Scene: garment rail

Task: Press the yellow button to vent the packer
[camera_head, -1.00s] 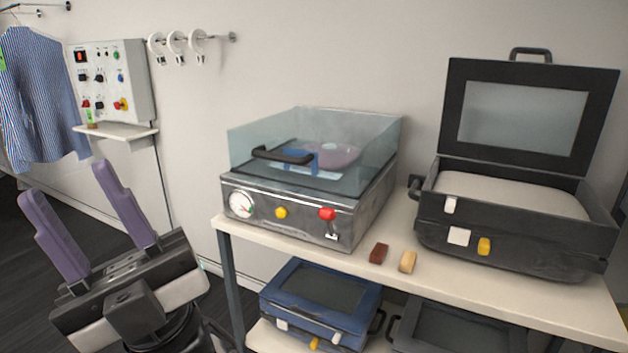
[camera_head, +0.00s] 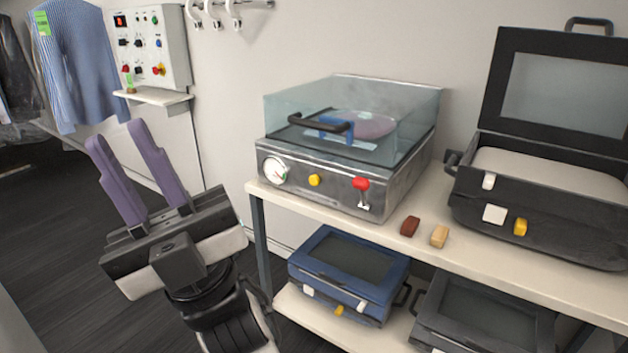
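The packer (camera_head: 330,185) is a metal box with a clear lid (camera_head: 350,115), which is down. Its front face carries a white dial gauge (camera_head: 274,171), the yellow button (camera_head: 314,180) and a red knob (camera_head: 361,184) with a small switch below it. A purple item and a blue part show inside through the lid. My gripper (camera_head: 130,172) is left of the packer, well apart from it, its two purple fingers pointing up. The fingers stand apart with nothing between them, so it is open.
The packer stands on a pale table (camera_head: 400,222). A red-brown block (camera_head: 410,226) and a tan block (camera_head: 439,236) lie near its front edge. An open black case (camera_head: 545,215) is at right. A blue case (camera_head: 350,275) is on the lower shelf. A control panel (camera_head: 150,45) hangs at back left.

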